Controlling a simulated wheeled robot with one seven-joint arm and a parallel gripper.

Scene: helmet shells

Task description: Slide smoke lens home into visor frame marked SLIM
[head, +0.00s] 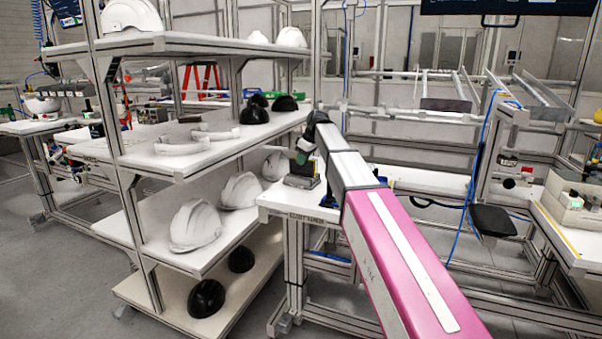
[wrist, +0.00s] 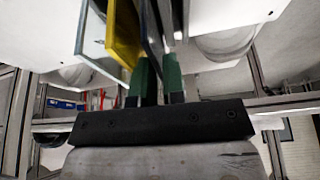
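In the wrist view, my gripper (wrist: 158,72) has green fingertips close together, reaching in among thin upright panes. A dark pane (wrist: 149,35), perhaps the smoke lens, runs down beside or between the fingertips; I cannot tell whether they touch it. A yellow pane (wrist: 122,38) and a pale glassy pane (wrist: 91,30) stand to its left. In the head view, my gripper (head: 303,153) is small and partly hidden by my arm, just above a dark block (head: 301,172) on the table. I cannot read a SLIM mark anywhere, and no visor frame can be picked out for certain.
A table (head: 300,205) lies under my gripper. A shelf rack (head: 165,160) at left holds white shells (head: 195,225), black shells (head: 207,298) and white curved pieces (head: 182,146). Metal posts stand close beside my arm. Another bench (head: 565,235) stands at right.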

